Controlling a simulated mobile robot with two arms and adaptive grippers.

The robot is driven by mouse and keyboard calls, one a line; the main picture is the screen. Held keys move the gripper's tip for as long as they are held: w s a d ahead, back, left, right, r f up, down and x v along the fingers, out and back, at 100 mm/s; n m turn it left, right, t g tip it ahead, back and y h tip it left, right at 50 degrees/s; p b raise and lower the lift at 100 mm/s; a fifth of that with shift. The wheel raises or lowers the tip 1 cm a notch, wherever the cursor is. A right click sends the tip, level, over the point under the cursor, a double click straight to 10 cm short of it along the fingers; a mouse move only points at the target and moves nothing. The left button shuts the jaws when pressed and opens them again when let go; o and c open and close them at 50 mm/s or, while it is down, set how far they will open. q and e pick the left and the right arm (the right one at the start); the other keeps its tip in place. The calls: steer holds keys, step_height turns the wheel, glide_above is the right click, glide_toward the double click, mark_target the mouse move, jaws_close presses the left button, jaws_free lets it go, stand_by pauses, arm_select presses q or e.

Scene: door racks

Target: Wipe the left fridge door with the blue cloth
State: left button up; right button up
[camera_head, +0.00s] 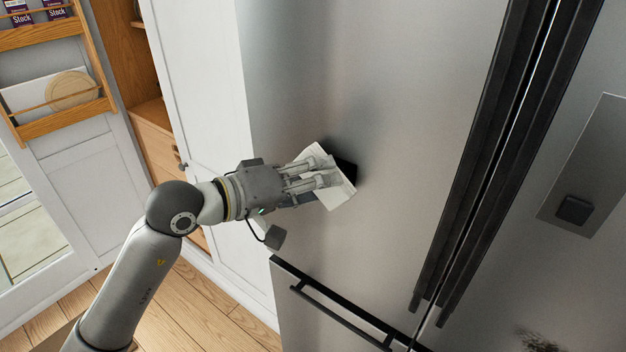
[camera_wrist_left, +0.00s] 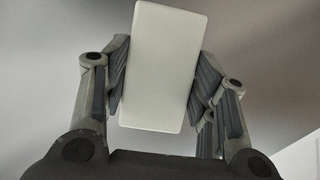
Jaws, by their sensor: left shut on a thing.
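The left fridge door (camera_head: 400,110) is a large brushed-steel panel in the middle of the head view. My left gripper (camera_head: 318,178) is at this door, shut on a pale, whitish flat rectangular item (camera_head: 338,190). I see no blue cloth; the held item looks white, and in the left wrist view (camera_wrist_left: 163,65) it is a smooth upright slab between the two finger pads (camera_wrist_left: 160,80). A black patch shows right behind it on the door; I cannot tell if it is shadow, reflection or an object. Contact with the door is not clear. My right gripper is not in view.
Two long black handles (camera_head: 490,150) run down the door seam. The right fridge door (camera_head: 560,70) has a dispenser panel (camera_head: 590,170) and a dark smudge (camera_head: 540,341). A drawer handle (camera_head: 340,315) is below. White cabinets and wooden door racks (camera_head: 60,112) stand left.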

arm_select(q)
steer(key=shift+w+d+b, duration=0.5)
steer(key=shift+w+d, duration=0.05)
steer(key=shift+w, duration=0.25)
stand_by(0.4)
steer(key=shift+s+d+b, duration=0.55)
steer(key=shift+s+d, duration=0.75)
steer(key=shift+d, duration=0.25)
steer(key=shift+w+b, duration=0.15)
steer(key=shift+b, duration=0.45)
steer(key=shift+w+a+f+b, duration=0.1)
steer(key=shift+w+a+b, duration=0.85)
steer(key=shift+a+b, duration=0.25)
steer(key=shift+w+a+r, duration=0.2)
steer(key=shift+w+a, duration=0.05)
steer(key=shift+a, duration=0.15)
